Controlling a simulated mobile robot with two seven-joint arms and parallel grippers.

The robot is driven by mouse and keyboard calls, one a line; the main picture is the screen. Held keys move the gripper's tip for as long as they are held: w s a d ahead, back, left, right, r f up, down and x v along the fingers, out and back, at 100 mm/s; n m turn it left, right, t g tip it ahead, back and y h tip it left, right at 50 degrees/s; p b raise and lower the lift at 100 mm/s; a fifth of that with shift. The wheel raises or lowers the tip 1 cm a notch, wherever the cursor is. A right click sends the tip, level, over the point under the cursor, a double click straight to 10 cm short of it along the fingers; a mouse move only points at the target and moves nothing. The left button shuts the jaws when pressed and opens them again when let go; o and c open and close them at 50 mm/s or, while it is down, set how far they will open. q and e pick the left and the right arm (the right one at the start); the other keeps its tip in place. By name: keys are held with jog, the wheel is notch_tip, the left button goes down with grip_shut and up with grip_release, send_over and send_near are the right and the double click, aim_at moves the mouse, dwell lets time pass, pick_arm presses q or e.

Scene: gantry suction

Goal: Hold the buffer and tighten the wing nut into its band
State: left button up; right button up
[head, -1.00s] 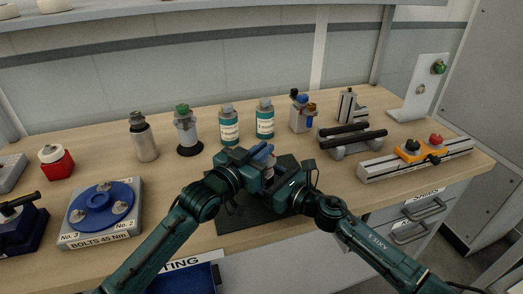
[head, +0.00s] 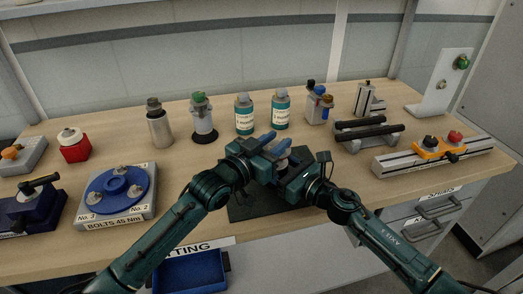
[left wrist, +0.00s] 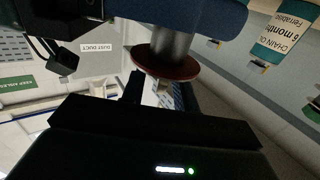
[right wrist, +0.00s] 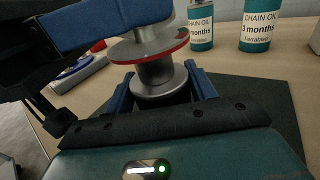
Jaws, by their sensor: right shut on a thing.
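The buffer (right wrist: 155,68) is a metal, spool-like body with a red-edged flange, seen in the right wrist view. It also shows in the left wrist view (left wrist: 168,55). My right gripper (right wrist: 162,88) has its blue fingers on either side of the lower metal part and is shut on it. The right gripper also shows in the head view (head: 290,160). My left gripper (head: 268,150) is close above and beside the buffer, facing the right gripper. A blue finger crosses over the buffer's top in the right wrist view. The wing nut is hidden or not distinguishable, so the left grip is unclear.
A dark mat (head: 245,208) lies under both grippers. Chain oil bottles (head: 244,115) and other containers stand behind. A blue bolt disc (head: 115,190) sits on a block at left. A rail fixture (head: 440,155) is at right. A blue bin (head: 190,272) is below the front edge.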

pick_arm(q)
jog(key=v, duration=1.1)
jog(key=shift+s+a, duration=0.15)
pick_arm(e)
jog(key=o, duration=1.7)
jog(key=shift+c, duration=0.2)
